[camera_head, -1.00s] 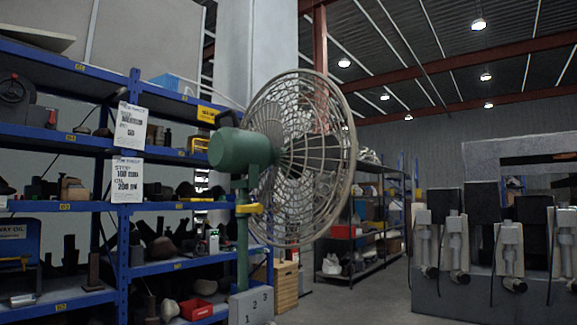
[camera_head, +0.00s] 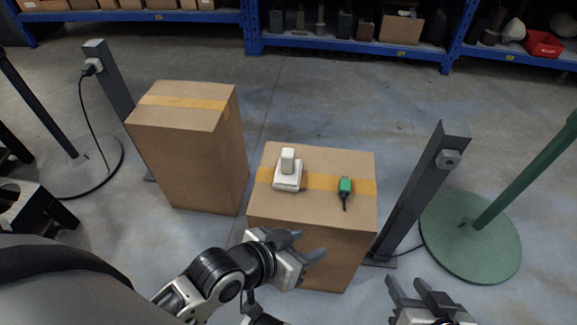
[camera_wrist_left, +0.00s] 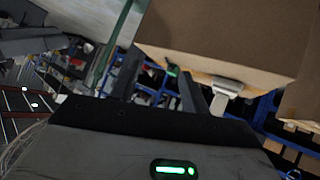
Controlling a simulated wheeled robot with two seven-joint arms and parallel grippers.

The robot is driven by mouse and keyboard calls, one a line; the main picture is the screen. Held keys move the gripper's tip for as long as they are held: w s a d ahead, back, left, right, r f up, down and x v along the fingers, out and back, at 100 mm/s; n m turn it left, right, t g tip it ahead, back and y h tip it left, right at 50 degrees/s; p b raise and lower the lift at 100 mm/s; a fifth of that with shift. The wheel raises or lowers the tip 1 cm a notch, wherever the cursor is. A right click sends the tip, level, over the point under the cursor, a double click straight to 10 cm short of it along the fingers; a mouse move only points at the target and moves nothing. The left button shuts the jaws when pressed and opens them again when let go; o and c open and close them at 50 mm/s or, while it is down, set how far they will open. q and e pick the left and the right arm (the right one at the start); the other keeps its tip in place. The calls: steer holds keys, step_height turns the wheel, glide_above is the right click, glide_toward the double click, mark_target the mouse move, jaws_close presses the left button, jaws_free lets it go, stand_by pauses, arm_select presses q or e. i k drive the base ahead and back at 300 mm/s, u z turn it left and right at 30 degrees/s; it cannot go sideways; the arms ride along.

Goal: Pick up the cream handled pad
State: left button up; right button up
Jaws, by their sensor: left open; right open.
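The cream handled pad (camera_head: 288,180) is a pale block with an upright handle. It rests on top of the right-hand cardboard box (camera_head: 275,210), on its left half across the tape strip. It also shows in the left wrist view (camera_wrist_left: 228,87) at the edge of a box. My left gripper (camera_head: 312,246) is open and empty in front of that box, below and nearer than the pad, not touching it. My right gripper (camera_head: 405,284) is open and empty at the lower right, away from the box.
A green plug-like piece (camera_head: 345,186) with a dark tip lies right of the pad. A taller taped box (camera_head: 190,150) stands at left. Grey posts (camera_head: 420,195) flank the boxes. A round green base (camera_head: 470,240) stands at right. Blue shelves (camera_head: 350,45) line the back.

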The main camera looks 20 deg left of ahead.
mark_target(287, 174)
steer(key=z, duration=3.2)
steer(key=k, duration=1.3)
steer(key=u, duration=2)
